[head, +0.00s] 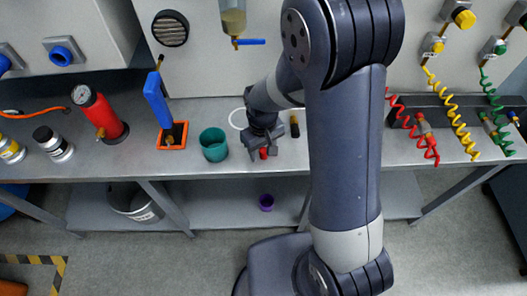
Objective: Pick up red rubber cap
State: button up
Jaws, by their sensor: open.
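The red rubber cap (264,154) is a small red piece on the grey bench, seen just below my gripper. My gripper (263,153) points down at the bench with its fingers open, and the cap shows between or just behind the fingertips. The fingers hide part of the cap. I cannot tell whether they touch it.
A teal cup (214,145) stands close to the left of my gripper. A small black and brown piece (295,126) is close to its right. Coiled hoses (460,120) hang at right.

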aim_at(263, 150)
jog(key=c, duration=1)
jog(key=shift+c, duration=0.2)
jog(key=shift+r, duration=0.15)
notch_tip(263, 150, up, 10)
jog(key=shift+f, duration=0.15)
jog(key=shift+s, duration=0.15)
